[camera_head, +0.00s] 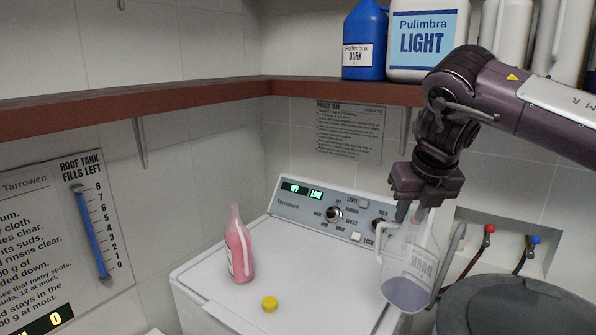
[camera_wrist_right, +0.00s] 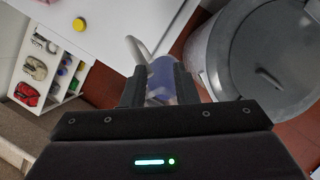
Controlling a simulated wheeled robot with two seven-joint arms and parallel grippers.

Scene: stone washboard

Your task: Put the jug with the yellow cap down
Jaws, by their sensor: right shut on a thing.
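My right gripper (camera_head: 408,212) is shut on a see-through jug (camera_head: 408,285) marked DARK, with bluish-purple liquid in its lower part. It hangs roughly upright by the right edge of the white washing machine (camera_head: 300,285); I cannot tell whether it touches the machine. No cap shows on this jug. In the right wrist view the jug (camera_wrist_right: 160,78) is between the fingers, mostly hidden. A yellow cap (camera_head: 270,303) lies loose on the machine top, beside an open pink bottle (camera_head: 240,250) standing upright. The yellow cap also shows in the wrist view (camera_wrist_right: 80,24). My left gripper is out of view.
A grey round lidded tub (camera_head: 510,305) stands right of the machine. A control panel (camera_head: 335,212) rises at the machine's back. A brown shelf (camera_head: 200,94) above holds a blue jug (camera_head: 364,40) and a white LIGHT jug (camera_head: 425,40). Much of the machine top is clear.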

